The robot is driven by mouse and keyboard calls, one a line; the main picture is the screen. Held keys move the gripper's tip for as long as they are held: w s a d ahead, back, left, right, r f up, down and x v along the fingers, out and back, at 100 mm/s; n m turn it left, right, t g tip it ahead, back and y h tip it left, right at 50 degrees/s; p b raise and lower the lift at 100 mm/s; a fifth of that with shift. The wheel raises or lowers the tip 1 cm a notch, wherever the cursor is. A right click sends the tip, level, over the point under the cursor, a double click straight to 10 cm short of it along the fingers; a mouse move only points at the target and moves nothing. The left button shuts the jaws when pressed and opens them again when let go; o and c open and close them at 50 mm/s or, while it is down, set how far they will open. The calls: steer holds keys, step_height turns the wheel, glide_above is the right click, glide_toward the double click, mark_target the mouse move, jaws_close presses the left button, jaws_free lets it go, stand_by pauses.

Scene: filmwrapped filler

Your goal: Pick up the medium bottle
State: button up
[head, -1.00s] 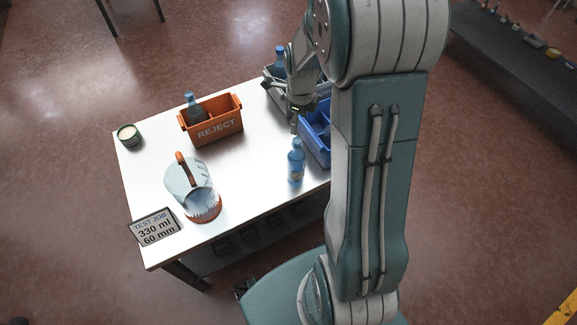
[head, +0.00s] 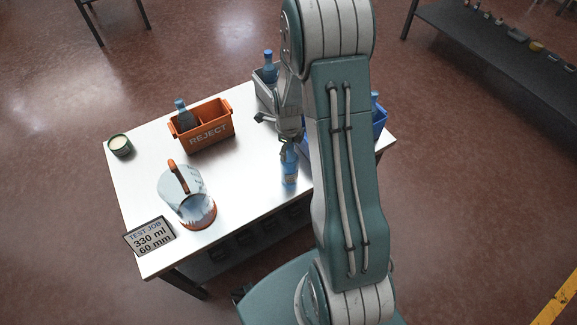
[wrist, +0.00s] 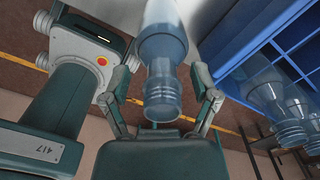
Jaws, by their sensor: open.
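A blue bottle (head: 290,174) stands upright on the white table in the head view, between the jug and the blue crate; its top is partly hidden by my gripper (head: 288,143). In the wrist view, a translucent blue bottle (wrist: 163,50) sits between the two spread fingers of my gripper (wrist: 165,80), its ringed neck pointing towards the palm. The fingers are open, with gaps visible on both sides of the neck. I cannot tell from its look whether this is the medium size.
An orange REJECT crate (head: 210,137) holds one bottle (head: 183,113). A grey crate with a bottle (head: 269,67) stands behind my arm. The blue crate (head: 381,121) stands close right, with several bottles (wrist: 268,92). A measuring jug (head: 184,196), sign (head: 150,237) and tin (head: 120,146) stand left.

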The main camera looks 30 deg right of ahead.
steer(key=shift+d, duration=0.15)
steer(key=shift+c, duration=1.3)
jaws_close()
